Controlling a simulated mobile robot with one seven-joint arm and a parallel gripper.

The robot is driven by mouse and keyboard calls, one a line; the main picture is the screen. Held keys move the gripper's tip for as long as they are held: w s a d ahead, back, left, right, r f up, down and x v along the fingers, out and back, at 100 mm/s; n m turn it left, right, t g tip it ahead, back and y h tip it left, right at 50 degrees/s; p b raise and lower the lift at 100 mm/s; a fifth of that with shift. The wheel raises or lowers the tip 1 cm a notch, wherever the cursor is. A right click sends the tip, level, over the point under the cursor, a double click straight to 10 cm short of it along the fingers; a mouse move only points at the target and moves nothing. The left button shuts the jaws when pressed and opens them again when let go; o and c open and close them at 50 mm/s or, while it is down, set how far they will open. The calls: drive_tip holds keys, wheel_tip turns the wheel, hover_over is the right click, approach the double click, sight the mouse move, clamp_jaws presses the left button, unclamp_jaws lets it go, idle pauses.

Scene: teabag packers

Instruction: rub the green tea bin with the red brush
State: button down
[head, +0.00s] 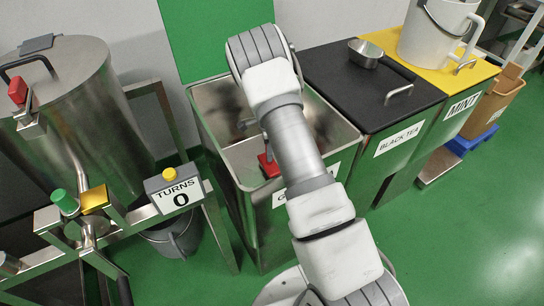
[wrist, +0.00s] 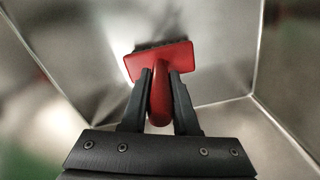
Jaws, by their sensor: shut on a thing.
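The green tea bin (head: 225,112) is the open steel bin in the middle of the head view. My gripper (wrist: 160,88) is shut on the handle of the red brush (wrist: 168,60), inside the bin. The brush's wide head points away from my gripper, its dark bristles toward a steel wall. I cannot tell whether they touch it. In the head view, a bit of the brush (head: 268,166) shows beside my arm; my gripper is mostly hidden there.
The black tea bin (head: 335,75) stands right of it, lidded, with a metal scoop (head: 365,50) on top. A steel drum (head: 80,85) and a turns counter (head: 178,190) stand left. Green floor is clear at front right.

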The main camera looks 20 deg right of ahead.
drive_tip(key=shift+w+a+f, duration=0.1)
drive_tip(key=shift+w+a, duration=0.05)
drive_tip(key=shift+w, duration=0.5)
drive_tip(key=shift+w+d, duration=0.1)
drive_tip(key=shift+d, duration=0.9)
drive_tip(key=shift+s+d+r+p, duration=0.1)
drive_tip(key=shift+s+d+p, duration=0.05)
drive_tip(key=shift+s, duration=0.65)
drive_tip(key=shift+s+d+r+p, duration=0.1)
drive_tip(key=shift+s+d+p, duration=0.05)
drive_tip(key=shift+s, duration=2.9)
drive_tip(key=shift+w, duration=2)
drive_tip(key=shift+w+a+f+b, duration=0.1)
drive_tip(key=shift+w+a+b, duration=0.1)
drive_tip(key=shift+w, duration=0.75)
drive_tip(key=shift+w+a+f+b, duration=0.1)
drive_tip(key=shift+w+a, duration=0.05)
drive_tip(key=shift+w, duration=0.8)
drive_tip(key=shift+r, duration=0.1)
drive_tip(key=shift+r+p, duration=1.95)
drive_tip(key=shift+r, duration=1.05)
